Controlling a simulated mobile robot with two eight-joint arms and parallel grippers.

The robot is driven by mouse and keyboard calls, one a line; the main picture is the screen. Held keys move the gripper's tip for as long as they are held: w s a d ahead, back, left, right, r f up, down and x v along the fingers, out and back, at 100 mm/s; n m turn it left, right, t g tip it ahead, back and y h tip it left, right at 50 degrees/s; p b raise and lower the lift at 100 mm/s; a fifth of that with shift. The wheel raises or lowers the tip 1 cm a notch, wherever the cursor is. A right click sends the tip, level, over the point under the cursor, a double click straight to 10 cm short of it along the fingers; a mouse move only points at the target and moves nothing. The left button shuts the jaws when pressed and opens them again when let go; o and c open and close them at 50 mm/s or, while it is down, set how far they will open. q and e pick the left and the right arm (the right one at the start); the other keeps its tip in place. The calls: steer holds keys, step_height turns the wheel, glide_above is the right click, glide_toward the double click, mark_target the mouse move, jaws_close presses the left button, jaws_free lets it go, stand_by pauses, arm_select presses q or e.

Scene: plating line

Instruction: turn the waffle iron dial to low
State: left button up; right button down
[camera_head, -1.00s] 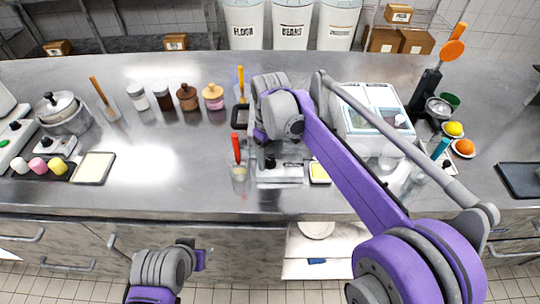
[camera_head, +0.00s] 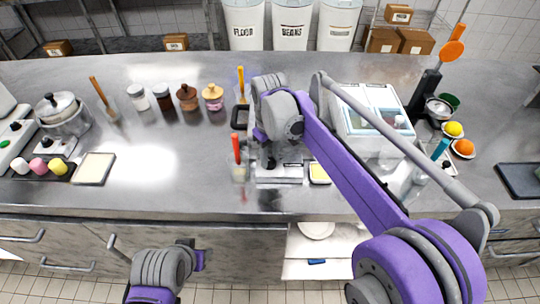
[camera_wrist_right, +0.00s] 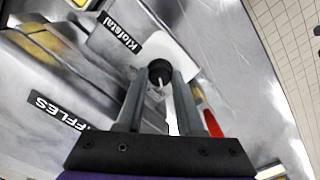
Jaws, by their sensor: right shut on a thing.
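The waffle iron (camera_head: 285,178) is a silver appliance near the middle of the counter, mostly hidden under my right arm in the head view. The right wrist view shows its grey body (camera_wrist_right: 70,95) with an upside-down "WAFFLES" label. The dial (camera_wrist_right: 159,68) is a round black knob with a white pointer mark. My right gripper (camera_wrist_right: 160,85) is shut on the dial, one finger on each side; it also shows in the head view (camera_head: 268,160). My left gripper (camera_head: 203,259) hangs low in front of the counter; its fingers are too unclear to tell.
A container with a red-handled tool (camera_head: 237,150) stands just left of the waffle iron. A small yellow-filled dish (camera_head: 319,173) is close on its right. A white lidded bin (camera_head: 372,125) stands behind my right arm.

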mark_target(270, 160)
steer(key=m+p, duration=0.1)
steer(key=m, duration=0.4)
steer(key=shift+m, duration=0.4)
steer(key=m, duration=0.5)
stand_by(0.4)
steer(key=c, duration=0.5)
jaws_free()
steer(key=shift+c, duration=0.2)
step_height(270, 160, up, 11)
steer(key=p, duration=0.1)
